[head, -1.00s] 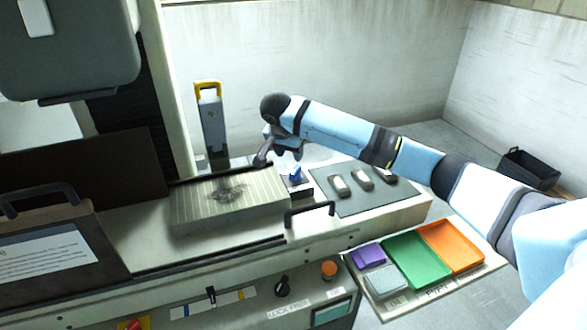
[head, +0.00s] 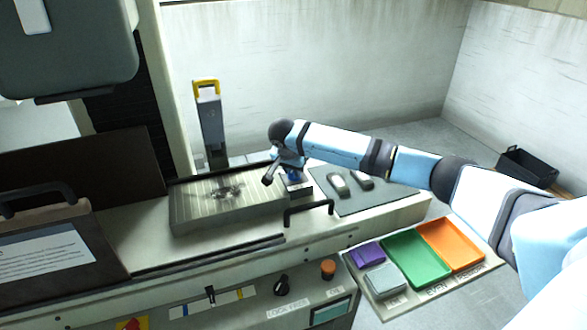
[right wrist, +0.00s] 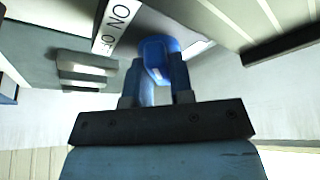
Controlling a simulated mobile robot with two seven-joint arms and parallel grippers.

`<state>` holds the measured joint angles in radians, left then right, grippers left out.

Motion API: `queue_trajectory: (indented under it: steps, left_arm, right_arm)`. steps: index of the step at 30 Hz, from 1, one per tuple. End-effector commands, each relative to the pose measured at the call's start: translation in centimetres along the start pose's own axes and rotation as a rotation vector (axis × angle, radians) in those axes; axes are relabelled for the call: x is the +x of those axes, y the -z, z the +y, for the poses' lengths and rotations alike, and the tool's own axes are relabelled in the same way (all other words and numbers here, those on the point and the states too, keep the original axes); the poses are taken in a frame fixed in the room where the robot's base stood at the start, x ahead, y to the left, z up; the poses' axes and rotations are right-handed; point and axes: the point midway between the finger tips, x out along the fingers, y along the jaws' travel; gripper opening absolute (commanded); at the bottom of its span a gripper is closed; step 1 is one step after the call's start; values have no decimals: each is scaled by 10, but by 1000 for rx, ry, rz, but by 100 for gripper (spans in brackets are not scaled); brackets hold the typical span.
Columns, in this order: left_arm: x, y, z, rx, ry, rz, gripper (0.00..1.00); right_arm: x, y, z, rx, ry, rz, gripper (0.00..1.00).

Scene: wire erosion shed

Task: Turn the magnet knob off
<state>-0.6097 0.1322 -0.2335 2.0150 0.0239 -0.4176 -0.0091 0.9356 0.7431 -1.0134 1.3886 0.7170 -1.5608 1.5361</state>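The magnet knob (head: 293,176) is blue and sits on a small block at the right end of the grey ribbed magnet plate (head: 190,215). In the right wrist view the blue knob (right wrist: 158,55) shows between and just beyond my fingertips, beside a white label reading ON and OFF. My right gripper (head: 279,176) is low over the knob, and its fingers are apart. In the wrist view the gripper (right wrist: 157,75) has a finger on each side of the knob; firm contact cannot be made out. The arm partly hides the knob in the head view. My left gripper is out of view.
A dark mat (head: 380,200) with grey parts lies right of the knob. A black handle (head: 309,212) stands in front. A yellow-topped post (head: 209,120) rises behind the plate. Green (head: 415,257) and orange (head: 450,245) trays lie front right. A black bin (head: 527,168) stands far right.

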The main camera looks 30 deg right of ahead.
Motion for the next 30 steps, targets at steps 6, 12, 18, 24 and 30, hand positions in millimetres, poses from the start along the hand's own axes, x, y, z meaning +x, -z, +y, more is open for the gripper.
queue_trajectory:
  steps: [6, 12, 18, 24, 30]
  left_arm:
    - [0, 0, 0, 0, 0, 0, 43]
    - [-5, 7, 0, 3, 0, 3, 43]
    - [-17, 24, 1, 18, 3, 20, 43]
    - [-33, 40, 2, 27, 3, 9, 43]
    - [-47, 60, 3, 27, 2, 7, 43]
  right_arm:
    - [0, 0, 0, 0, -1, 0, 0]
    - [-2, 0, 1, -24, 7, -1, 0]
    - [-4, 1, 2, -109, 41, -4, 0]
    - [-5, 2, 3, -258, 102, -4, 0]
    - [-4, 2, 4, -432, 175, -4, 0]
